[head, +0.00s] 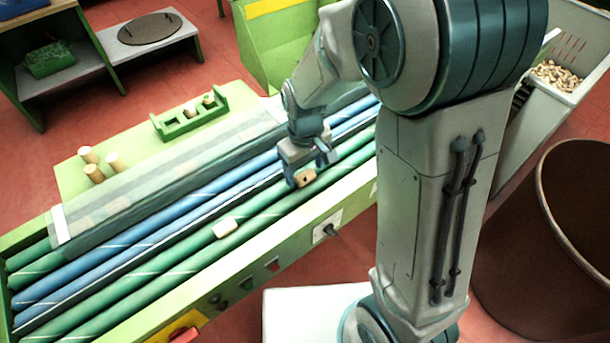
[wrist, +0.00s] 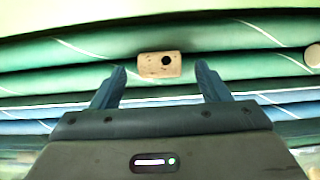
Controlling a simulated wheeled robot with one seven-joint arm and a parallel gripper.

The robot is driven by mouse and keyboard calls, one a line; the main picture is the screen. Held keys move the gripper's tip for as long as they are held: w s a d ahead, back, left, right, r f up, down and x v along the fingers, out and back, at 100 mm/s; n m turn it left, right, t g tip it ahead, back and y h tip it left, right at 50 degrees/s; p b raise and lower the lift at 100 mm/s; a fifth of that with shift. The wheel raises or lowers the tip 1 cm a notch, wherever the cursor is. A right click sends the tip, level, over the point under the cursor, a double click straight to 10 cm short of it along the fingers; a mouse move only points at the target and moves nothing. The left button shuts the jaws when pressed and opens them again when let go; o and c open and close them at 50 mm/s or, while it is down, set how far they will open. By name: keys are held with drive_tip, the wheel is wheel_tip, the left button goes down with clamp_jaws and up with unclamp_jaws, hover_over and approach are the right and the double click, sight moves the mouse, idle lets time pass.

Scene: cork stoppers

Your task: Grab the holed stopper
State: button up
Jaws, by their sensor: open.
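The holed stopper (head: 305,178) is a tan cork piece with a dark round hole in its side. It lies on the green rollers, and in the wrist view the holed stopper (wrist: 160,65) sits beyond the fingertips, roughly centred between them. My gripper (head: 308,162) is open over the rollers, close to the stopper. In the wrist view my gripper (wrist: 160,73) has its two fingers spread wide, with nothing between them. I cannot tell the exact height of the fingers above the rollers.
A pale stopper (head: 225,228) lies on the green rollers (head: 150,262) to the left; a pale round end (wrist: 313,56) shows at the wrist view's right edge. Several stoppers (head: 94,173) stand on the far ledge beside a green rack (head: 190,122). A brown bin (head: 520,290) stands right.

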drive_tip(key=shift+f, duration=0.6)
drive_tip(key=c, duration=1.1)
drive_tip(key=shift+o, duration=0.2)
